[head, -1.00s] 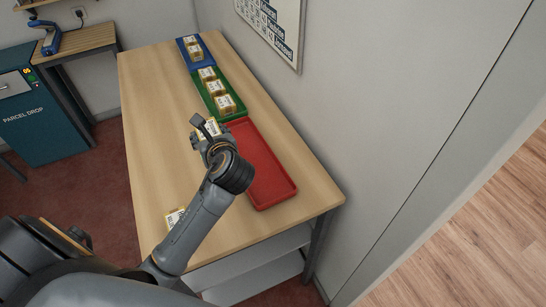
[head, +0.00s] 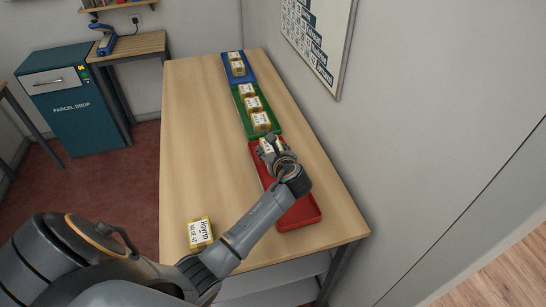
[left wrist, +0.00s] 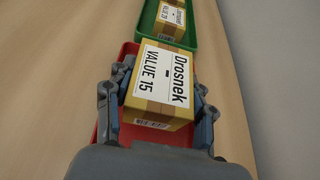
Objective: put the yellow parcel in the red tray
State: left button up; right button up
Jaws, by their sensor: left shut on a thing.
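My left gripper (head: 275,155) is shut on a yellow parcel (head: 267,147) with a white label. In the left wrist view the parcel (left wrist: 160,80) sits between both fingers, and its label reads "Drosnek VALUE 15". The gripper and parcel are over the far end of the red tray (head: 303,214). I cannot tell whether the parcel touches the tray floor. Part of the tray is hidden by my arm. Another yellow parcel (head: 200,233), labelled "VALUE 43", lies on the table at the near left. My right gripper is not in view.
A green tray (head: 272,129) with several parcels adjoins the red tray's far end. A blue tray (head: 248,75) with parcels lies beyond it. A wall runs along the right side. A parcel drop cabinet (head: 75,110) stands at left.

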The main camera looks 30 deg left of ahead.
pick_arm(q)
jog(key=shift+w+f, duration=0.15)
jog(key=shift+w, duration=0.05)
notch_tip(320, 180, down, 3)
jog(key=shift+w+f, duration=0.1)
jog(key=shift+f, duration=0.1)
jog(key=o, duration=0.8)
jog(key=shift+f, duration=0.2)
jog(key=o, duration=0.5)
jog(key=shift+r, duration=0.1)
jog(key=shift+d+r, duration=0.1)
jog(key=shift+r, duration=0.05)
jog(key=v, duration=1.2)
